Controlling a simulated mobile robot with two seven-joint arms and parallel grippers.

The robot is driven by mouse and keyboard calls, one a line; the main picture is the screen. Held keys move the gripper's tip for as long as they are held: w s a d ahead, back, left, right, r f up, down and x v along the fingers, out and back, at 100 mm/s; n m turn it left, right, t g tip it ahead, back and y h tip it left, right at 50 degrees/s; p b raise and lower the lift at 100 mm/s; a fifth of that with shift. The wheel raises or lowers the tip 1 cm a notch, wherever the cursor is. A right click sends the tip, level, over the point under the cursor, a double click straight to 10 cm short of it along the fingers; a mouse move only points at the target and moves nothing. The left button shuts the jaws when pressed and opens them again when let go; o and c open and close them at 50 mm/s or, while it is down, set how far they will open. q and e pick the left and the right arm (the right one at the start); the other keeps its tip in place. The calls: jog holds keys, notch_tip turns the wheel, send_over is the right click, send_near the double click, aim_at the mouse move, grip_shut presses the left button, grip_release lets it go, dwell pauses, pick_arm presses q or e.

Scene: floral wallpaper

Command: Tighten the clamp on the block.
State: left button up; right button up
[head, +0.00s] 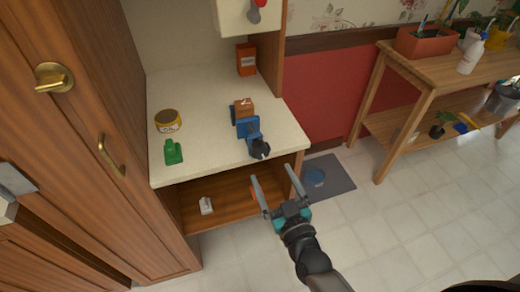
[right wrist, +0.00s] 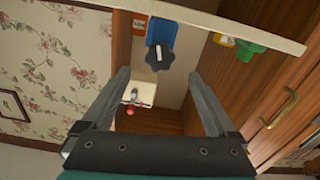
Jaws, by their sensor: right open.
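My right gripper (head: 274,175) is open and empty, in front of the counter edge and below the knob in the head view. In the right wrist view the clamp (right wrist: 162,32) and its knob (right wrist: 159,58) appear beyond the gap between the open fingers (right wrist: 158,76). The block is not clear there. My left gripper is not in view.
A yellow tin (head: 168,121) and a green object (head: 173,152) stand left on the counter; an orange box (head: 246,59) is at the back. A small white object (head: 206,205) lies on the shelf below. A wooden bench (head: 425,75) stands right. The floor between is mostly clear.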

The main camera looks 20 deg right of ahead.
aim_at(262, 155)
jog(key=w+b, duration=0.1)
jog(key=w, duration=0.9)
jog(key=shift+a, duration=0.15)
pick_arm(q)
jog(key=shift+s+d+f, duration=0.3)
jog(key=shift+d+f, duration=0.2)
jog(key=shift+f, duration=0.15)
pick_arm(e)
jog(key=c, duration=1.4)
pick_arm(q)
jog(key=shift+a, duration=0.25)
pick_arm(e)
jog(key=shift+o, duration=0.2)
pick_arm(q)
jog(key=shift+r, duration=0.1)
pick_arm(e)
jog(key=shift+m, duration=0.4)
jog(key=m, duration=0.4)
jog(key=shift+m+p, duration=0.3)
jog(key=shift+p, duration=0.05)
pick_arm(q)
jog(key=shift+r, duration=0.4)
pick_arm(e)
jog(key=m, duration=0.5)
jog(key=shift+f+m, duration=0.1)
jog(key=shift+m, duration=0.2)
